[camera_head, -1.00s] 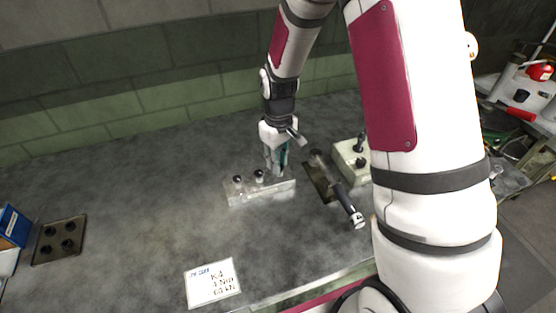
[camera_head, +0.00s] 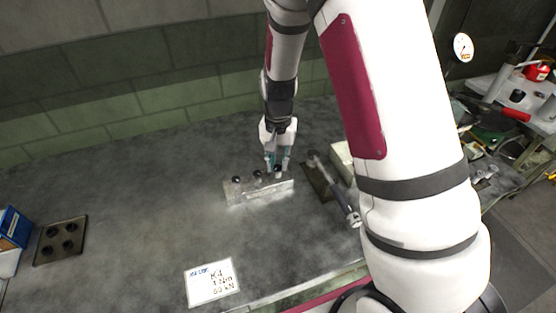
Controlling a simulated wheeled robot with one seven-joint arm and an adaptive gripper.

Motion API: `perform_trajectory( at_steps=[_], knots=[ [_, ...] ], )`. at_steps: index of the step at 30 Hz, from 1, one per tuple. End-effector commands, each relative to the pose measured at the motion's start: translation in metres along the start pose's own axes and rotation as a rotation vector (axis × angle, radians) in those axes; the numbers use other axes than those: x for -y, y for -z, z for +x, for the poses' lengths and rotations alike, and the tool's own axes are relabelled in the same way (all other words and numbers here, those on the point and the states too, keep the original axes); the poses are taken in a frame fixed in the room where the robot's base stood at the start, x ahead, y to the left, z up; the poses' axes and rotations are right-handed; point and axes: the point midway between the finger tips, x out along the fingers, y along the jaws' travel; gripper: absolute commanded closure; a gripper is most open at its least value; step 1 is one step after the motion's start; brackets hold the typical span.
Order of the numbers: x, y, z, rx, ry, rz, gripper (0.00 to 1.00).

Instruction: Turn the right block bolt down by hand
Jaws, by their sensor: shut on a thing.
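A pale metal block (camera_head: 245,194) lies on the dark grey bench top. Several black-headed bolts stand in a row along it, with the left bolt (camera_head: 237,180) and the middle bolt (camera_head: 257,174) free of my gripper. My gripper (camera_head: 278,168) points down at the right end of the block. Its fingers are shut around the right bolt (camera_head: 278,169), whose dark head shows between the fingertips. The bolt's lower part is too small to make out. My arm comes down from above, and its large links fill the right of the view.
A wrench-like tool (camera_head: 340,195) lies on a dark plate right of the block. A pale box (camera_head: 342,160) stands behind it, partly hidden by my arm. A label card (camera_head: 212,283) lies in front. A dark plate with several holes (camera_head: 60,240) lies far left. The bench left of the block is clear.

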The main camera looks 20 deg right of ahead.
Motion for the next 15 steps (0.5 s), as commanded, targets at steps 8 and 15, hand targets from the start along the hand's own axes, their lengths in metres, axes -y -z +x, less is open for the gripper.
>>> perform_trajectory(
  at_steps=[8,15],
  knots=[
    [-0.0008,0.0003,-0.0022,-0.003,0.002,0.260,1.00],
    [-0.0004,0.0004,-0.0012,-0.002,0.003,0.353,1.00]
  ],
)
